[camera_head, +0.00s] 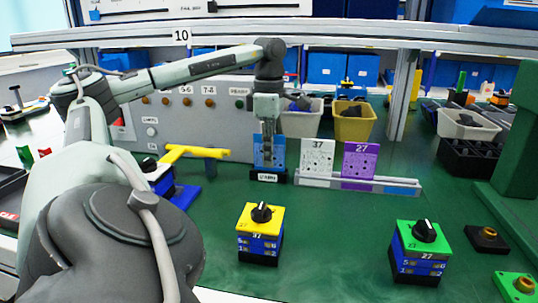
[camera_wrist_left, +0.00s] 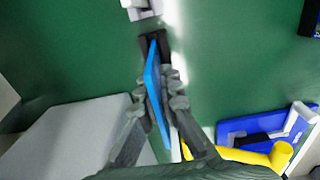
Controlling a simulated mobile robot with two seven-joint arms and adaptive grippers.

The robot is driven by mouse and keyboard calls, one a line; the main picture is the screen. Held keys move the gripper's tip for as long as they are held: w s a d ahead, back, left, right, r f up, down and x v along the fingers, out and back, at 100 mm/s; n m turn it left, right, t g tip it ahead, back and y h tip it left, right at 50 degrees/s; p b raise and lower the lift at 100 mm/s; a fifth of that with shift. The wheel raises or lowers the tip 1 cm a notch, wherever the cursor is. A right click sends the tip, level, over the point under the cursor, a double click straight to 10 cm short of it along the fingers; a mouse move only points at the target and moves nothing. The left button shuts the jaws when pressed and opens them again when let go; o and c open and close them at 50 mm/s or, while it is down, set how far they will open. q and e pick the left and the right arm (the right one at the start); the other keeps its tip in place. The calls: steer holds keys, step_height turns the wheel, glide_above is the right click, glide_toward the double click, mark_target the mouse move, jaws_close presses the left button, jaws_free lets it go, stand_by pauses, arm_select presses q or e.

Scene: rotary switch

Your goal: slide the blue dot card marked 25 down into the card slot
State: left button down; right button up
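The blue dot card (camera_head: 279,152) stands roughly upright, with its lower edge at a small black card slot (camera_head: 268,178) that has a white label. My left gripper (camera_head: 267,138) comes down from above, its fingers around the card. In the left wrist view the gripper (camera_wrist_left: 157,92) has its fingers close on both sides of the blue card (camera_wrist_left: 154,75), whose far end meets the black slot (camera_wrist_left: 146,50). I cannot tell how deep the card sits in the slot. The number 25 is not readable. My right gripper is not in view.
A grey rack (camera_head: 400,187) right of the slot holds a white card (camera_head: 317,157) marked 37 and a purple card (camera_head: 360,160) marked 27. A yellow-handled blue device (camera_head: 205,152) stands to the left. Yellow-topped (camera_head: 260,232) and green-topped (camera_head: 420,250) switch boxes stand in front.

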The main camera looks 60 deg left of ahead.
arm_select(q)
steer(key=shift+f, duration=0.2)
steer(key=c, duration=1.6)
jaws_free()
steer(key=shift+c, duration=0.2)
steer(key=shift+r, duration=3.8)
